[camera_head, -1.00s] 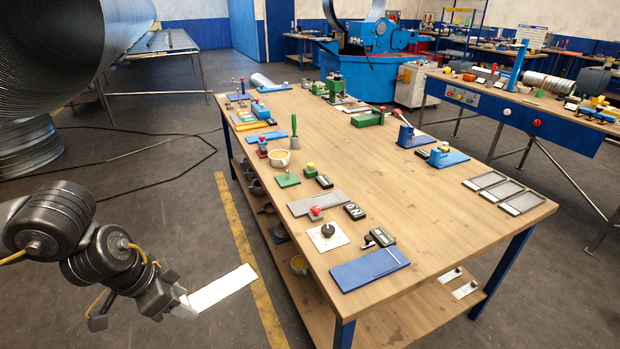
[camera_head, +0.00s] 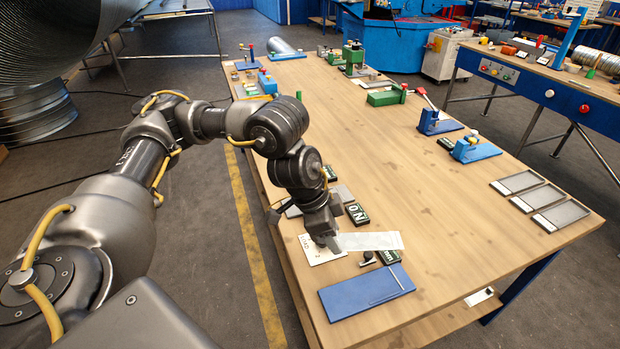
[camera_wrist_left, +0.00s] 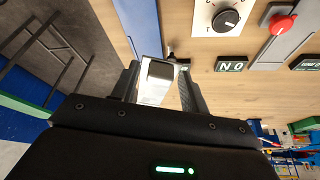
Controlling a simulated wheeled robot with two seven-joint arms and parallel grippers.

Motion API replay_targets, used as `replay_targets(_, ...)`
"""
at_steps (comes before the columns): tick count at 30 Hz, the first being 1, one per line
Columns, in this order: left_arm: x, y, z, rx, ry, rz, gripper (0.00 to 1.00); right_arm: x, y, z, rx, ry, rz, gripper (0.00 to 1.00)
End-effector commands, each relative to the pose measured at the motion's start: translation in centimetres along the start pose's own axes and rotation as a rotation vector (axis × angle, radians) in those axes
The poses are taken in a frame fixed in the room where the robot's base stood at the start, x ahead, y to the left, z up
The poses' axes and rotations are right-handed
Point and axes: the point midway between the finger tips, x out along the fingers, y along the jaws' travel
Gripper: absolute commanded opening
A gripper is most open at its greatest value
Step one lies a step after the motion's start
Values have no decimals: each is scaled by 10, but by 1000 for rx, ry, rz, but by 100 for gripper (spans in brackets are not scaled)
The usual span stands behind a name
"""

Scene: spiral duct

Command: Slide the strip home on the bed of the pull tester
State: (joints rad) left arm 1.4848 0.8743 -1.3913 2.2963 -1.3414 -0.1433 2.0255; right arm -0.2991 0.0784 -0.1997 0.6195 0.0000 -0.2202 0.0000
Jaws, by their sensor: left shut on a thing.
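My left gripper (camera_head: 332,241) is shut on the pale, flat strip (camera_head: 372,241) by its left end. The strip sticks out to the right above the table, near its front left corner. In the left wrist view the strip (camera_wrist_left: 140,22) runs away from between the fingers (camera_wrist_left: 158,88). A blue plate (camera_head: 350,295) with a thin line across it lies in front of the strip, apart from it. A grey flat bed (camera_wrist_left: 252,28) with a red knob (camera_wrist_left: 283,24) shows in the left wrist view; my arm mostly hides it in the head view. I cannot tell which is the pull tester's bed. My right gripper is out of view.
A white plate with a black dial (camera_wrist_left: 228,20) lies under my left gripper. A dark NO display (camera_head: 357,214) and a small black-knobbed device (camera_head: 368,257) sit close by. Three grey trays (camera_head: 520,183) lie at the right edge. The table's middle is clear.

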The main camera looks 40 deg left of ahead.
Motion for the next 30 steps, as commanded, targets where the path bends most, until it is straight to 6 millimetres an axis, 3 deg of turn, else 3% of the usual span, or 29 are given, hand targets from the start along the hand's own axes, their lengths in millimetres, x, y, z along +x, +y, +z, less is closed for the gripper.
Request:
replay_targets(5, 4, -26, -12, -27, 1, -6, 27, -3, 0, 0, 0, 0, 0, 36)
replay_targets(9, 9, -84, -9, -95, -2, -28, 27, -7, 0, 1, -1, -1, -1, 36)
replay_targets(11, 12, -115, 2, -133, -3, -43, 27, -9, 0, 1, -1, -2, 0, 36)
replay_targets(15, 15, -178, 48, -213, -5, -78, 27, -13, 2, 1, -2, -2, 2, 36)
replay_targets(18, 17, -209, 84, -255, -4, -97, 27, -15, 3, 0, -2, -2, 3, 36)
replay_targets(24, 19, -240, 135, -300, -1, -121, 27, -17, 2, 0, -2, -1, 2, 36)
replay_targets(30, 18, -247, 151, -308, 1, -129, 27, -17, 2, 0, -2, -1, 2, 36)
